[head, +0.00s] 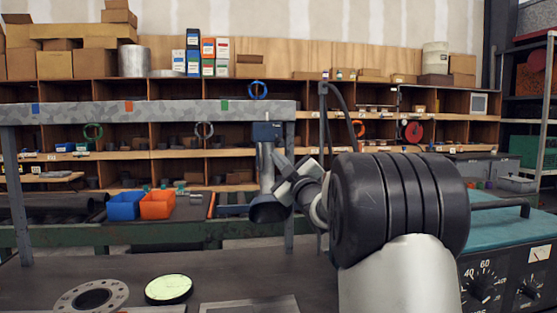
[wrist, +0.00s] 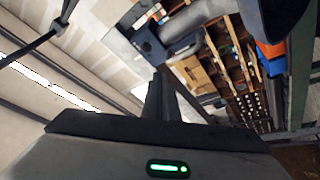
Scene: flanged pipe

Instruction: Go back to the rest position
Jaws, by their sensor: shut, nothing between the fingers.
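My gripper (wrist: 163,92) shows in the wrist view as dark fingers close together, with nothing between them. In the head view my arm reaches forward from the lower right, and its small grey end is beside a grey vertical pipe (head: 265,165). The pipe hangs at the right end of a grey speckled beam (head: 160,113) and has a dark flared lower end (head: 269,209). I cannot tell whether my gripper touches the pipe. My large black joint hides part of the bench behind it.
On the dark table lie a metal flange (head: 62,300), a round disc with a pale green top (head: 168,289) and a flat plate (head: 250,306). Blue (head: 123,206) and orange (head: 157,205) bins stand behind. A control box (head: 510,275) is at right. Shelves fill the back.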

